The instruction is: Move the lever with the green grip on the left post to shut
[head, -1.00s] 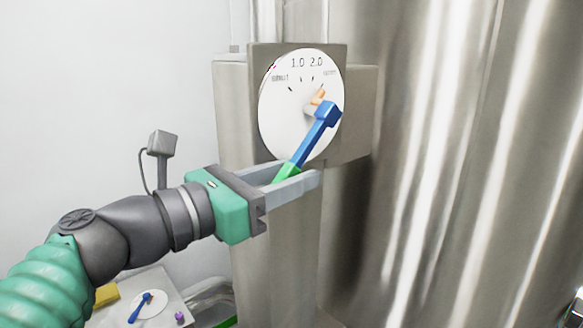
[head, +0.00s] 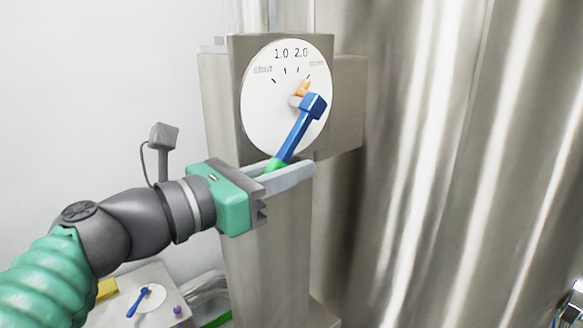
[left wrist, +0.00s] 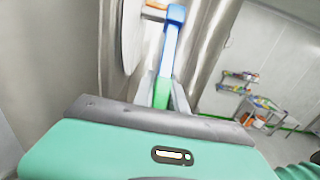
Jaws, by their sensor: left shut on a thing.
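The blue lever (head: 300,132) with the green grip (head: 272,165) is mounted on a white round dial (head: 262,112) on the left post (head: 262,230). The lever slants down and to the left from its hub. An orange pointer (head: 304,88) at the hub points up and right, near the right-hand end mark. My left gripper (head: 290,170) is shut on the green grip, which is partly hidden between the fingers. The left wrist view also shows the blue lever (left wrist: 170,48) and the green grip (left wrist: 161,92) between the fingers. My right gripper is not in view.
A large shiny metal vessel (head: 450,150) stands close on the right. Below left is a low panel with a second small blue lever (head: 138,302) and a purple knob (head: 178,310). The left wrist view shows shelves (left wrist: 240,78) far back.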

